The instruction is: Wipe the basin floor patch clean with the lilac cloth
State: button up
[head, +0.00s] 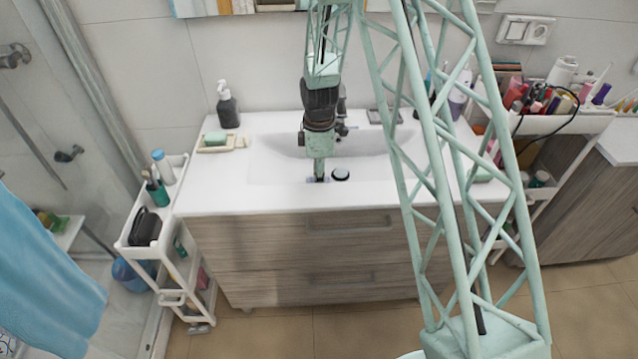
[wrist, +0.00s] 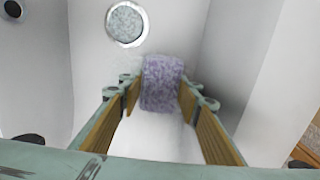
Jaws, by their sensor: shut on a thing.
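The lilac cloth (wrist: 161,84) shows in the wrist view as a folded, mottled purple pad between my gripper's two fingertips. My gripper (wrist: 160,92) is shut on it, with a finger at each side.
The faucet (head: 343,129) stands behind. A soap dispenser (head: 227,105) and a green soap (head: 215,138) sit on the counter at left.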

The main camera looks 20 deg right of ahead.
jog(key=shift+w+d, duration=0.2)
jog(key=shift+w, duration=0.55)
jog(key=shift+w+d, duration=0.15)
jog(key=shift+w, duration=0.6)
jog(key=shift+w, duration=0.15)
jog(key=shift+w+d, duration=0.2)
jog(key=shift+w, duration=0.65)
jog(key=shift+w+d, duration=0.2)
jog(key=shift+w, duration=0.65)
jog(key=shift+f, duration=0.1)
jog(key=shift+s, duration=0.1)
jog(key=shift+s+a, duration=0.2)
jog(key=shift+s, duration=0.7)
jog(key=shift+s+a, duration=0.2)
jog(key=shift+s, duration=0.7)
jog(key=shift+s+b, duration=0.1)
jog(key=shift+b, duration=0.2)
